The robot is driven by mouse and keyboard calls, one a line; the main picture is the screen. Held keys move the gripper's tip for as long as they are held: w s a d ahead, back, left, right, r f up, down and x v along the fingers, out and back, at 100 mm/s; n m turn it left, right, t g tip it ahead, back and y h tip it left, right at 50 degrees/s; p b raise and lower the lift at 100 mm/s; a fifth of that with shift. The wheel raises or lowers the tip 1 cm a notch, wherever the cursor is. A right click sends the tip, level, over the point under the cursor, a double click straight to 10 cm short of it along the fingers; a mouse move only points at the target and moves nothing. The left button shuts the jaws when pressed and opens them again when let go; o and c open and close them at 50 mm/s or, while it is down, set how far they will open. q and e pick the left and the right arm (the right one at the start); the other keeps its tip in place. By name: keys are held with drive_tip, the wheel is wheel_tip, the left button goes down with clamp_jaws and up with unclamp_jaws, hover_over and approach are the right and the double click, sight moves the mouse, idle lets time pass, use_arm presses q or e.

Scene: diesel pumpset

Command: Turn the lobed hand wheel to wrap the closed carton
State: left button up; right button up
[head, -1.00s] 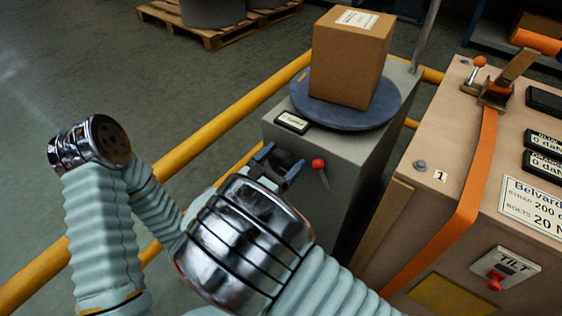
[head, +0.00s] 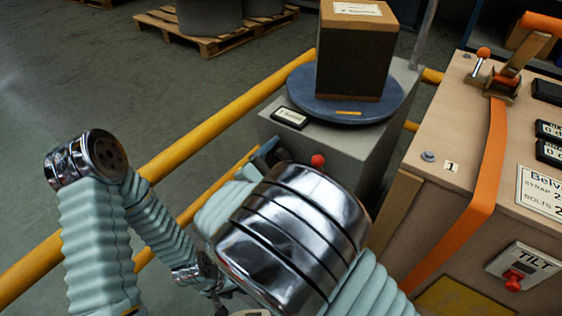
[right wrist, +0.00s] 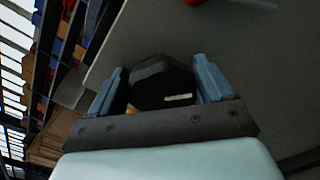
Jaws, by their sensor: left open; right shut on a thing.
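The closed carton (head: 352,58) stands upright on the round blue-grey turntable (head: 300,88), with a white label on top. The turntable sits on a grey cabinet (head: 375,145). The dark lobed hand wheel (right wrist: 160,88) shows between the blue fingers of my right gripper (right wrist: 162,86) in the right wrist view. My right gripper is shut on the wheel. In the head view this gripper (head: 268,152) is at the cabinet's front, and my arm hides much of it and the wheel. My left gripper (head: 218,296) is open, low in the head view, and mostly hidden by my right arm.
A red-knobbed lever (head: 318,161) is close beside my right gripper. A yellow rail (head: 200,138) runs behind my arms. A tan machine (head: 440,120) with an orange strap (head: 487,165) and a red TILT control (head: 514,280) stands at the right. Pallets (head: 205,42) stand on the floor behind.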

idle(0.4)
drive_tip(key=o, duration=0.9)
drive_tip(key=shift+o, duration=0.2)
drive_tip(key=shift+s, duration=0.1)
